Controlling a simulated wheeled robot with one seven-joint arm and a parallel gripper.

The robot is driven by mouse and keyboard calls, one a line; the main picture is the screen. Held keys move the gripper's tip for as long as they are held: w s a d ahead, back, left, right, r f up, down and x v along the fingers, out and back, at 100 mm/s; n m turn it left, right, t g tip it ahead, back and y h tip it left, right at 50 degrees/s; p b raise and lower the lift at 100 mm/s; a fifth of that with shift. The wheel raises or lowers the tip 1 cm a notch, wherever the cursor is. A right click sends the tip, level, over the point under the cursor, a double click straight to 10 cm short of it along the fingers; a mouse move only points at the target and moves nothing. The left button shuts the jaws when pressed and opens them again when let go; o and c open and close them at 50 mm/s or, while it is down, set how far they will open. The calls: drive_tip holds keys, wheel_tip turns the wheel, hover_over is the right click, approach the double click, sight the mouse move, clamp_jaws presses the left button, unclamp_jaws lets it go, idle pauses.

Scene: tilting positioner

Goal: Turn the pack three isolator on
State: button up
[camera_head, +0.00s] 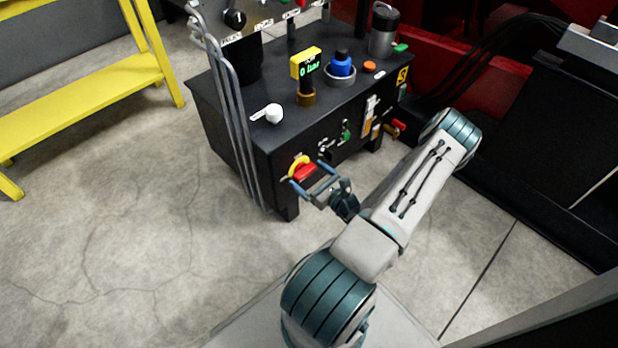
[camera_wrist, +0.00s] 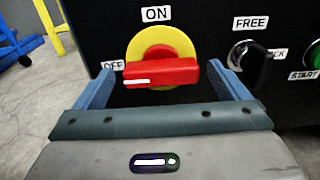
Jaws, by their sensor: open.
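The isolator is a red handle on a yellow disc (camera_wrist: 160,45) on the front of a black cabinet. Its red handle (camera_wrist: 160,73) lies horizontal, with its white mark at the left end, beside the OFF label (camera_wrist: 112,65). The ON label (camera_wrist: 156,14) is above the disc. In the head view the red handle (camera_head: 304,173) is at the cabinet's lower left front. My gripper (camera_head: 308,184) is open in front of it. In the wrist view my gripper's fingers (camera_wrist: 168,88) stand at either end of the handle, with no clear contact visible.
A key switch (camera_wrist: 245,55) marked FREE and a green START button (camera_wrist: 314,55) sit right of the isolator. Grey pipes (camera_head: 232,110) run down the cabinet's left side. A yellow stand (camera_head: 80,95) is at the left. The floor in front is clear.

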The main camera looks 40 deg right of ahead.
drive_tip(key=shift+w, duration=0.35)
drive_tip(key=c, duration=1)
